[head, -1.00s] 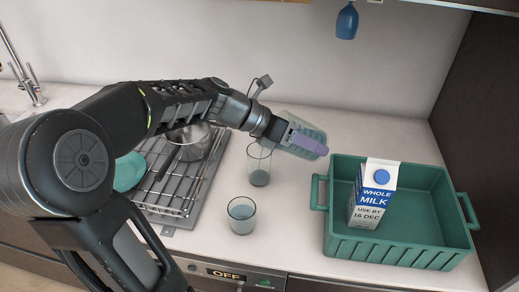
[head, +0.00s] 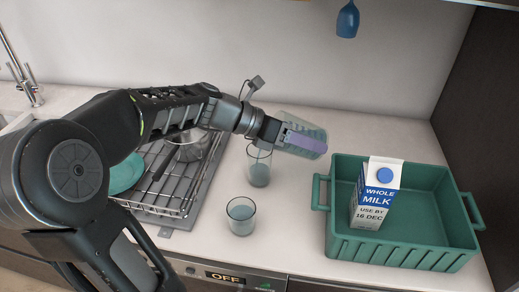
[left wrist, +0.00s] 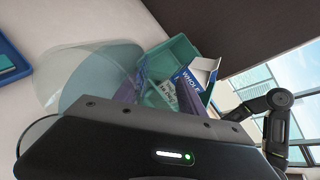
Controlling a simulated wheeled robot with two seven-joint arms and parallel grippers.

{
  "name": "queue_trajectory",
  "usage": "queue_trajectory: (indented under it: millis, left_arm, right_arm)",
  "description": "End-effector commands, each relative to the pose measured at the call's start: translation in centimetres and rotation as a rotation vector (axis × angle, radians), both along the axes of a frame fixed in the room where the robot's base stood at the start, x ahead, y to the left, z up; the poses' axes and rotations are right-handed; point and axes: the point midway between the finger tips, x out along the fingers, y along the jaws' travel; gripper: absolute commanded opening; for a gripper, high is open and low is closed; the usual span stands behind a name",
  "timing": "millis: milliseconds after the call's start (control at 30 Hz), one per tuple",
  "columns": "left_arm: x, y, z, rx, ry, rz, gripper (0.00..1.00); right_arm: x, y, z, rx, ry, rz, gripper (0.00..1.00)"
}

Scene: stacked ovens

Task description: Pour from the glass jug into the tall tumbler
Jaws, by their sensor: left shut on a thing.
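My left gripper (head: 300,141), with purple finger pads, is shut on the glass jug (head: 308,122), a clear greenish vessel. It is held above the counter, left of the green crate. The jug also shows in the left wrist view (left wrist: 92,72), large and partly hidden by the gripper body. The tall tumbler (head: 259,172) stands upright on the counter, left of the jug and partly under my left wrist, which hides its rim. Its lower part looks blue-grey; I cannot tell how much liquid it holds. My right gripper is not in view.
A shorter tumbler (head: 240,217) stands in front of the tall one. A green crate (head: 432,258) holds a milk carton (head: 376,197).

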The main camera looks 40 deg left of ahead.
Motion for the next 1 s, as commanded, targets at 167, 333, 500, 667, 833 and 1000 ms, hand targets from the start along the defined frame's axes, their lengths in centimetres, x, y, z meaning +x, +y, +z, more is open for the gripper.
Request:
queue_trajectory:
  millis: [167,333,500,667,833,1000]
  left_arm:
    - [0.0,0.0,0.1,0.0,-0.003,0.0,0.0]
    - [0.0,0.0,0.1,0.001,-0.002,0.0,0.0]
    - [0.0,0.0,0.1,0.001,-0.002,0.0,0.0]
    - [0.0,0.0,0.1,-0.009,-0.01,0.0,0.0]
    - [-0.1,0.2,0.3,-0.041,-0.038,0.0,0.0]
    - [-0.2,0.3,0.8,-0.066,-0.06,-0.001,0.0]
  right_arm:
    - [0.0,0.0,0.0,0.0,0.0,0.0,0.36]
    - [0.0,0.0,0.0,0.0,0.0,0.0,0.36]
    - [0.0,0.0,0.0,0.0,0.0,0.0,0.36]
    - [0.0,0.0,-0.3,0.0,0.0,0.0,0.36]
    - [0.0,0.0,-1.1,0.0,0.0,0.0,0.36]
    - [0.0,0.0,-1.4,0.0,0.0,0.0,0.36]
